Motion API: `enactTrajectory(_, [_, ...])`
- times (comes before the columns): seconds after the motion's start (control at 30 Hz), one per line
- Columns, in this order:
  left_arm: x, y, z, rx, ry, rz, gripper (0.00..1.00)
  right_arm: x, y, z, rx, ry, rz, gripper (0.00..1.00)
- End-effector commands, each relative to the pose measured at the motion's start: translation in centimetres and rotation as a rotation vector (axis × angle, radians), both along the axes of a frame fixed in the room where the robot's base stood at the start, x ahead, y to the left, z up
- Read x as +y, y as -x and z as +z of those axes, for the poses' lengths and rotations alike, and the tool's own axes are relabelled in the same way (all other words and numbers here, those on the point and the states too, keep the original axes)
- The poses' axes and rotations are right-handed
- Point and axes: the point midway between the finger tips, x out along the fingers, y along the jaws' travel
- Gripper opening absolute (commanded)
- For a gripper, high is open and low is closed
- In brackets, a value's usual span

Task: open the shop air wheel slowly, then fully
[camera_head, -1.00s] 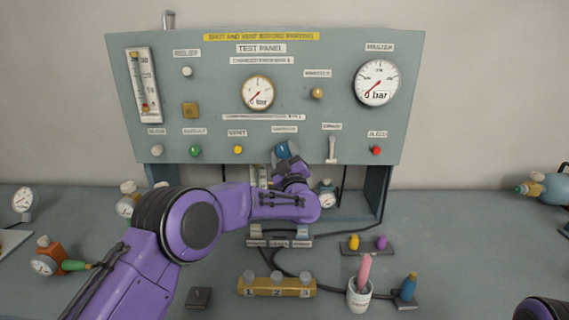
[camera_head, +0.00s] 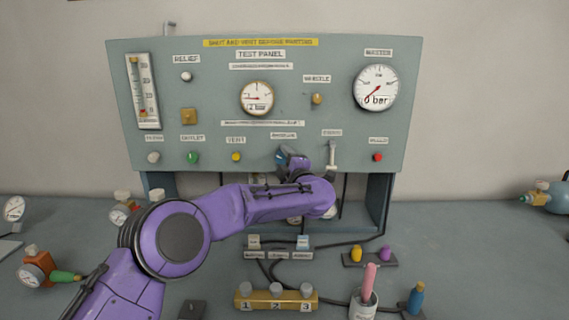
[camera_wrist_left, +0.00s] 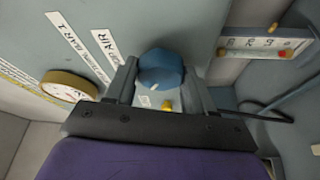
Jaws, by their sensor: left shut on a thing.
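The shop air wheel is a blue faceted knob (camera_head: 281,158) low on the grey-green test panel (camera_head: 330,75). It also shows in the left wrist view (camera_wrist_left: 160,68), beside a label ending in "AIR". My left gripper (camera_wrist_left: 162,84) is shut on the wheel, one finger on each side. In the head view the gripper (camera_head: 291,163) is small and partly hidden by my purple arm. The middle gauge (camera_head: 256,98) has its needle off zero, pointing left; its digital figure seems to end in 2 bar. The master gauge (camera_head: 376,88) reads 0 bar. My right gripper is out of view.
A grey lever (camera_head: 332,153) and a red button (camera_head: 378,157) sit right of the wheel; a yellow button (camera_head: 236,156) sits left. Below stand a numbered brass block (camera_head: 276,303) and a white cup (camera_head: 362,305). Black hoses cross the bench.

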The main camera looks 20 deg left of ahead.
Motion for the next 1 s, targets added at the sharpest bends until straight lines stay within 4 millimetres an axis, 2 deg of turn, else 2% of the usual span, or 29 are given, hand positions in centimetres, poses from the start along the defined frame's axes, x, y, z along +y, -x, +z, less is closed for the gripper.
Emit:
enactTrajectory(0.5, [0.0,0.02,-0.16,-0.003,0.02,0.001,0.23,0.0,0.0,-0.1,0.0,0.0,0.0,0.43])
enactTrajectory(0.53, [-0.01,0.01,-0.16,-0.003,0.02,0.001,0.57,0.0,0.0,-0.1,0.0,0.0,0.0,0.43])
enactTrajectory(0.6, [-0.01,0.01,-0.16,-0.003,0.02,0.001,0.79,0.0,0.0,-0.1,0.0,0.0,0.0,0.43])
enactTrajectory(0.87, [-0.03,0.02,-0.08,-0.004,0.018,0.0,0.79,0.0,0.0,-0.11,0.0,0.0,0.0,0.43])
enactTrajectory(1.0, [-0.89,0.92,-0.37,-0.004,0.018,-0.004,0.79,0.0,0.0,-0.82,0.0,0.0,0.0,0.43])
